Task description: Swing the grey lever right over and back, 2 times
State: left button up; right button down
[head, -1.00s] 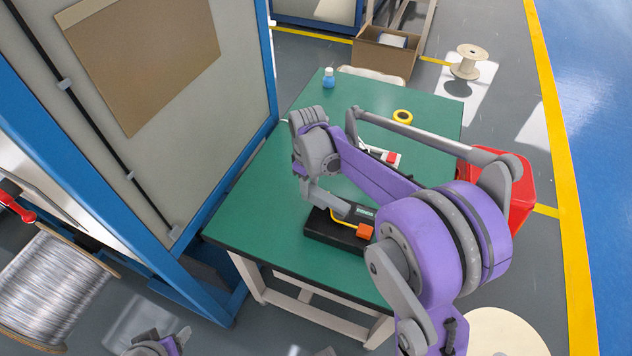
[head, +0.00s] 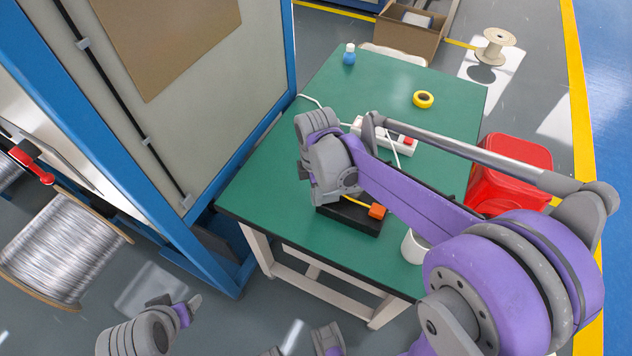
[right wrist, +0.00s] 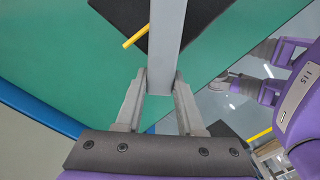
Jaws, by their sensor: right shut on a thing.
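The grey lever (right wrist: 168,40) shows in the right wrist view as a straight grey bar running down from the top edge to between my right gripper's fingers (right wrist: 159,100). The right gripper is shut on its end. In the head view my right wrist (head: 332,168) hangs over the black base (head: 350,217) on the green table and hides the lever and the fingertips.
A white power strip (head: 385,139), a yellow tape roll (head: 423,99) and a blue bottle (head: 349,55) lie toward the back of the green table (head: 265,185). A white cup (head: 413,248) stands near its front right. A blue-framed cabinet (head: 190,110) borders its left side.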

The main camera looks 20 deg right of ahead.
jog(key=shift+s+a+n, duration=0.1)
jog(key=shift+s+n, duration=0.7)
jog(key=shift+n, duration=0.1)
jog(key=shift+s, duration=0.1)
jog(key=c, duration=0.5)
grip_release()
notch_tip(320, 180, up, 11)
jog(key=shift+f+p, duration=0.1)
jog(key=shift+p, duration=0.5)
